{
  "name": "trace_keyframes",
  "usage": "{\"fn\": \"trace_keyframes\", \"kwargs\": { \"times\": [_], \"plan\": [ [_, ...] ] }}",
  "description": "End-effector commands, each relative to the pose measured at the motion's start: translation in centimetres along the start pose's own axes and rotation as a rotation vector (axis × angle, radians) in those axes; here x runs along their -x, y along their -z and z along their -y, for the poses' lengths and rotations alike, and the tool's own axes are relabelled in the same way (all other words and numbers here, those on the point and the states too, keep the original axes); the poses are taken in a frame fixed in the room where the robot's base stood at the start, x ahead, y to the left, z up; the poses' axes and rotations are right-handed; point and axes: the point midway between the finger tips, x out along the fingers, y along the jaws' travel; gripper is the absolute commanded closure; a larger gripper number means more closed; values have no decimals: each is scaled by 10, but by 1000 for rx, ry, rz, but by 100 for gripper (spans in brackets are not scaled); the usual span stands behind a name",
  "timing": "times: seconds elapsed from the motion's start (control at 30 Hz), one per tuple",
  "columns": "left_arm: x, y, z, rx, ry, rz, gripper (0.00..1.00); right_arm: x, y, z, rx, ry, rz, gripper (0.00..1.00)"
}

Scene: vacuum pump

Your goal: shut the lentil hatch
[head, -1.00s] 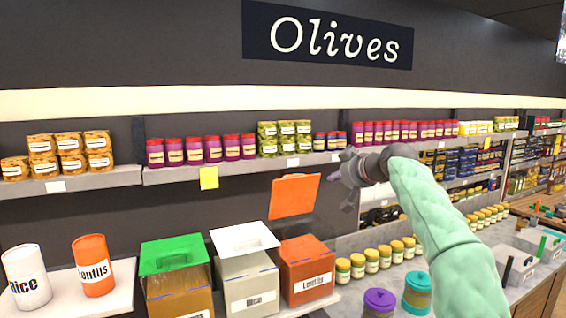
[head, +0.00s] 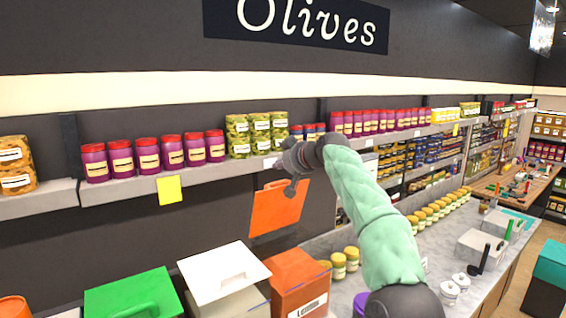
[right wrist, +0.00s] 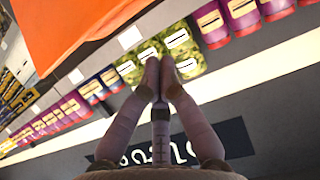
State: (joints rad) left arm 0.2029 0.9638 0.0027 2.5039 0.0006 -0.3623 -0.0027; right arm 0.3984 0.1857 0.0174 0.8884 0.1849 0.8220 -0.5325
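The lentil hatch (head: 276,212) is a flat orange panel standing raised, tilted up above the orange lentil bin (head: 297,275), whose label is partly cut off by the bottom edge. My right gripper (head: 286,172) is at the hatch's upper right corner and overlaps it in the head view; I cannot tell whether they touch. In the right wrist view the two fingertips of my right gripper (right wrist: 159,72) are together with nothing seen between them, and the orange hatch (right wrist: 80,28) fills the upper left. My left gripper is not in view.
A white-lidded bin (head: 222,272) and a green-lidded bin (head: 130,297) stand left of the lentil bin. A shelf (head: 225,175) with jars runs behind. Yellow-capped jars (head: 352,258) line the counter (head: 425,245) at the right.

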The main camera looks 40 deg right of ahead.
Motion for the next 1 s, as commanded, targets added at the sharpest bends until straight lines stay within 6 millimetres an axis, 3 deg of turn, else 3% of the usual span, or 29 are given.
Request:
{"fn": "trace_keyframes", "kwargs": {
  "times": [0.1, 0.4, 1.0],
  "plan": [
    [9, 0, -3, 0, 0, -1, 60, -22, 1, 1, 0, 2, 4, 100],
    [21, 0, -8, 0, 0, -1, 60, -60, 1, 0, 0, 1, 1, 100],
    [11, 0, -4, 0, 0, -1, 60, -35, -31, 0, -1, 0, 1, 100]
  ]
}}
